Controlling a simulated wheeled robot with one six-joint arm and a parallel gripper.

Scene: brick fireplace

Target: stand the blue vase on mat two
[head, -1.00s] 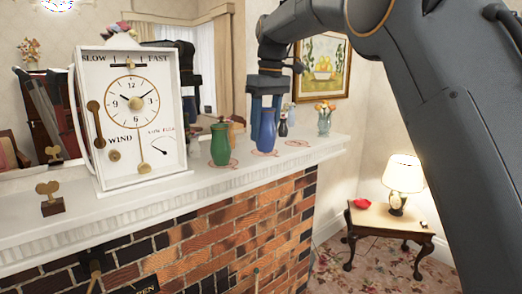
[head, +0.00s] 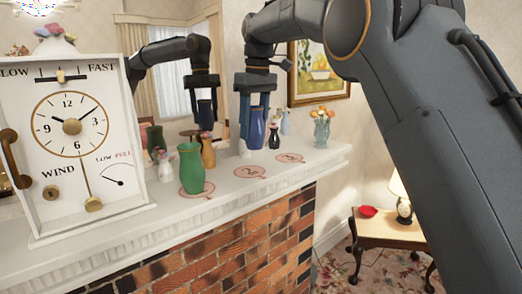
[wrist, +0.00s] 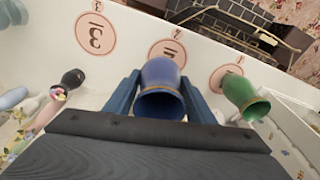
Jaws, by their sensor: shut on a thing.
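The blue vase (head: 257,127) is upright in my gripper (head: 256,112), which is shut on it. In the wrist view, the blue vase (wrist: 161,88) sits between the two blue fingers of my gripper (wrist: 160,100). Mat two (head: 250,172) is a bare pink ring marked 2 on the mantel shelf; in the head view the vase's base shows above and behind it, apart from it. In the wrist view, mat two (wrist: 166,51) lies just beyond the vase and is partly covered by it.
A green vase (head: 190,168) stands on the mat (head: 205,190) to the left. Mat three (head: 289,158) is bare. A black vase (head: 274,136) and a glass flower vase (head: 322,131) stand behind. A big white clock (head: 75,140) fills the left; a mirror backs the shelf.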

